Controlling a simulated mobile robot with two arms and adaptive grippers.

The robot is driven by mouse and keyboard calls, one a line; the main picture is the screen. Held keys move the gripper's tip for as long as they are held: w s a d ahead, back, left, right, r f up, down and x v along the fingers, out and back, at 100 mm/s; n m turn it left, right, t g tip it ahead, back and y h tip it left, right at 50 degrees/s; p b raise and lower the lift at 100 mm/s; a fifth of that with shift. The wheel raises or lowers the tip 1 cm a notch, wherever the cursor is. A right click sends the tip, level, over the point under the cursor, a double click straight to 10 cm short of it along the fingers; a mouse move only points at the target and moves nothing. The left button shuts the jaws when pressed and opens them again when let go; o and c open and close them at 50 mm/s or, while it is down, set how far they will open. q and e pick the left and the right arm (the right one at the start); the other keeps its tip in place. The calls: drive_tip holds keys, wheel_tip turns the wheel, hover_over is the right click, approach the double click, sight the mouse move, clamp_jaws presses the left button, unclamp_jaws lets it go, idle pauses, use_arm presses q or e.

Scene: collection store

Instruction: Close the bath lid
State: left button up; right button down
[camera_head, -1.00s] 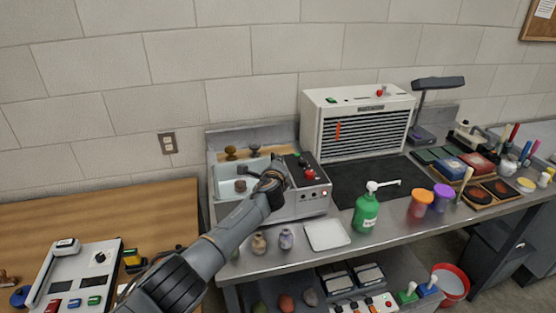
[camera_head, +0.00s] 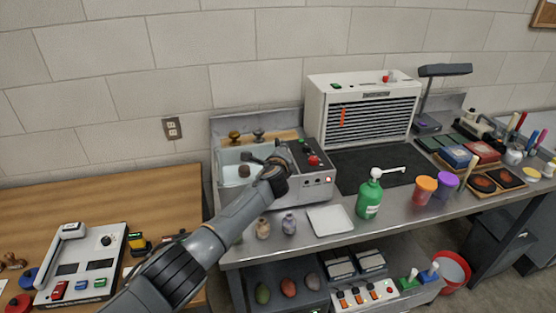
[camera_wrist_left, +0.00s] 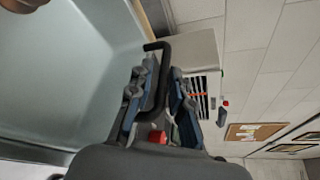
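The bath (camera_head: 228,185) is a pale basin in a metal housing at the bench's left end. A control box (camera_head: 318,178) with red and green knobs adjoins its right side. My left gripper (camera_head: 266,165) is over the bath's right part, beside the control box. In the left wrist view the pale basin surface (camera_wrist_left: 60,70) fills the left. A thin black bar, like a handle (camera_wrist_left: 166,70), stands between the fingers of my left gripper (camera_wrist_left: 158,92), which are apart. I cannot tell whether either finger touches it. I cannot clearly make out the lid. My right gripper is out of view.
A white slatted cabinet (camera_head: 362,88) stands behind the control box. A green pump bottle (camera_head: 368,198), a white tray (camera_head: 330,220) and small jars (camera_head: 263,228) stand along the bench front. A wooden table (camera_head: 60,200) with a white device (camera_head: 85,262) is at left.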

use_arm(q)
drive_tip(key=v, duration=1.1)
drive_tip(key=shift+s, duration=0.2)
